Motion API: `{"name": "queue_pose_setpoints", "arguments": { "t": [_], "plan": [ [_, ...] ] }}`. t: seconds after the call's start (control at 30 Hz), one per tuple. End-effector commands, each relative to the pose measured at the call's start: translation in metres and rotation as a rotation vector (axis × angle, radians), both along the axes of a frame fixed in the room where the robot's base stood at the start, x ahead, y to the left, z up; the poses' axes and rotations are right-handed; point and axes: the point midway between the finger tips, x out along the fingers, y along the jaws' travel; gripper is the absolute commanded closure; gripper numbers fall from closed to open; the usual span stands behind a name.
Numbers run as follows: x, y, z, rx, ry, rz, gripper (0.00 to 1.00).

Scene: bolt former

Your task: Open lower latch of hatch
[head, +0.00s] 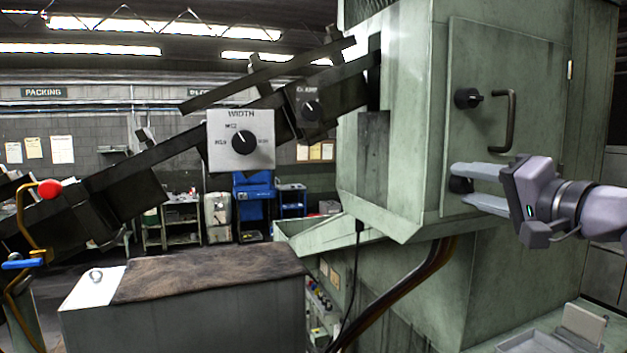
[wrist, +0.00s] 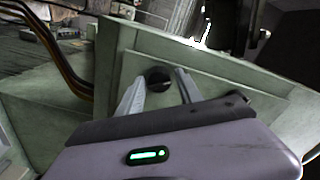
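The hatch (head: 545,75) is a pale green panel on the side of the big green machine, with a black bar handle (head: 511,120). The upper latch (head: 467,98) is a black knob left of the handle. The lower latch (head: 461,185) is a dark knob near the hatch's lower left edge, partly hidden by my fingers. My gripper (head: 457,184) reaches in from the right, its two grey fingers apart. In the wrist view, the lower latch (wrist: 158,79) sits between the fingertips of my gripper (wrist: 160,76). I cannot tell whether either finger touches it.
A sloped dark chute (head: 130,170) with a WIDTH dial box (head: 241,140) runs into the machine at left. A grey cabinet (head: 190,310) stands in front of it. Dark cables (head: 400,290) hang below the hatch housing. A grey tray (head: 545,335) lies at lower right.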

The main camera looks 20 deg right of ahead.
Motion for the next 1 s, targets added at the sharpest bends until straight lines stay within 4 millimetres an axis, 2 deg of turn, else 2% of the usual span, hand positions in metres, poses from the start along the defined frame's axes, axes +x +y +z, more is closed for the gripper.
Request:
{"name": "queue_pose_setpoints", "arguments": {
  "t": [0.03,0.2,0.43,0.6,0.73,0.83,1.0],
  "plan": [
    [0.0000,-0.0001,-0.0001,0.000,0.000,0.000,0.70],
    [0.0000,0.0000,0.0000,0.001,0.000,0.000,1.00],
    [0.0000,0.0000,0.0013,0.032,0.002,0.001,1.00],
    [0.0000,0.0001,0.0035,0.292,0.022,0.001,1.00],
    [0.0000,0.0002,0.0033,0.407,0.031,0.001,1.00],
    [0.0000,0.0002,0.0044,0.559,0.044,0.000,1.00],
    [0.0000,0.0002,0.0016,0.672,0.051,0.002,1.00]
  ]
}}
